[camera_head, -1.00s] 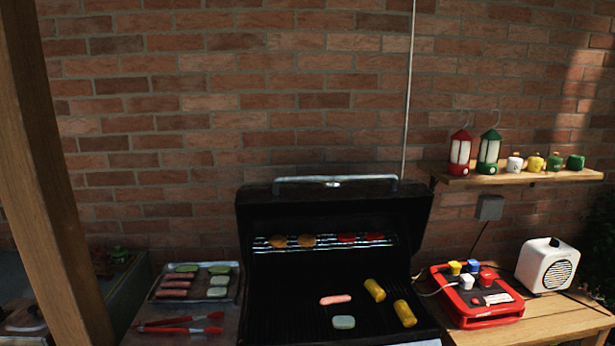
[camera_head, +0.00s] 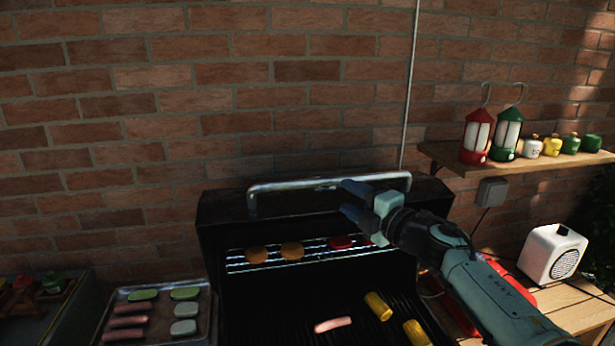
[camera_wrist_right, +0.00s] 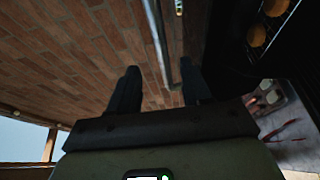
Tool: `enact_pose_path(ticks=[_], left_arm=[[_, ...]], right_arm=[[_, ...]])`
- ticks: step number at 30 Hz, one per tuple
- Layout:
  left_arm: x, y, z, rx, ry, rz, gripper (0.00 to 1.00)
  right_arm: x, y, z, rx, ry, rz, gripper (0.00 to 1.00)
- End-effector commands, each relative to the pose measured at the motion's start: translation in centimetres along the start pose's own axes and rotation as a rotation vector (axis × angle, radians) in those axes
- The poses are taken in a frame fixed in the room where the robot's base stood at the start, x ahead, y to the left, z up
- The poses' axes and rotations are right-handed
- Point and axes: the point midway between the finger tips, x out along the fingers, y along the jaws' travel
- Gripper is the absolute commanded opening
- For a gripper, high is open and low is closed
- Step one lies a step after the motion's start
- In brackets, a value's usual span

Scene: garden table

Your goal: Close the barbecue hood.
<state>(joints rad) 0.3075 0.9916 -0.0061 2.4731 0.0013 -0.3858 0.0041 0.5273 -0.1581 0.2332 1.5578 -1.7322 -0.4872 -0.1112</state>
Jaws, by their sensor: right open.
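The barbecue hood (camera_head: 215,221) stands open, tilted back near the brick wall, with a metal bar handle (camera_head: 290,184) along its top edge. My right gripper (camera_head: 348,200) is open near the right half of the handle, its fingers pointing left. In the head view the fingers overlap the handle area; I cannot tell whether they touch it. In the right wrist view my gripper's two dark fingers (camera_wrist_right: 157,92) are apart, and a pale bar shows in the gap between them. My left gripper is out of view.
Sausage and corn lie on the grill grate (camera_head: 285,320); patties and red pieces sit on the upper rack (camera_head: 315,257). A food tray (camera_head: 207,330) is left. A shelf (camera_head: 470,162) with lanterns and small pots is right, above a white speaker (camera_head: 553,252) on a wooden table.

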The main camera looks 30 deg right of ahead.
Motion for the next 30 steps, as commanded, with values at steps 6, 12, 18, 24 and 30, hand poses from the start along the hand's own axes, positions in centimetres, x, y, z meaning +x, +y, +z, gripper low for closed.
enact_pose_path(ticks=[6,12,18,24,30], left_arm=[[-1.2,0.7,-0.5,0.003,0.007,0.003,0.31],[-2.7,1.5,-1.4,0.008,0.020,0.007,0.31],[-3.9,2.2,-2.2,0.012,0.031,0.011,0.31],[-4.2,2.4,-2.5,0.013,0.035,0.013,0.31],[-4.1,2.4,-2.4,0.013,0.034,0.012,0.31]], right_arm=[[4.2,0.1,0.0,0.008,0.005,0.000,0.48],[8.5,0.2,0.0,0.007,0.004,0.001,0.48],[11.5,0.1,-0.1,0.007,0.003,0.001,0.48],[12.6,0.0,0.0,0.006,0.002,0.000,0.48],[12.6,-0.2,0.0,0.006,0.001,-0.001,0.48]])
